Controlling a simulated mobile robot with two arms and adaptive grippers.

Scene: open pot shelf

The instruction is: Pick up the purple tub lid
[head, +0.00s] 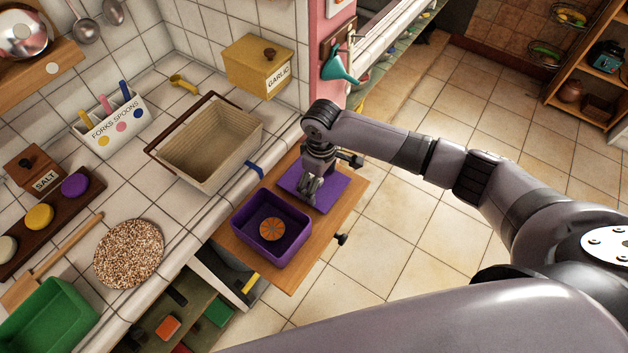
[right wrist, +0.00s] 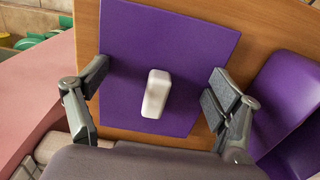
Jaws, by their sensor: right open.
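The purple tub lid (head: 338,190) is a flat square panel lying on a pulled-out wooden board (head: 300,270), beside the purple tub (head: 247,226). In the right wrist view the lid (right wrist: 180,45) has a white upright handle (right wrist: 155,94) near its middle. My right gripper (head: 313,191) is over the lid in the head view and hides part of it. In the right wrist view the gripper (right wrist: 155,90) is open, with one finger on each side of the handle and clear gaps to it. My left gripper is not in view.
An orange round piece (head: 271,229) lies in the tub, whose wall (right wrist: 290,90) is close to the right finger. The counter holds a beige basket (head: 235,150), a yellow garlic box (head: 258,68) and a round speckled mat (head: 128,254). Open floor lies to the right.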

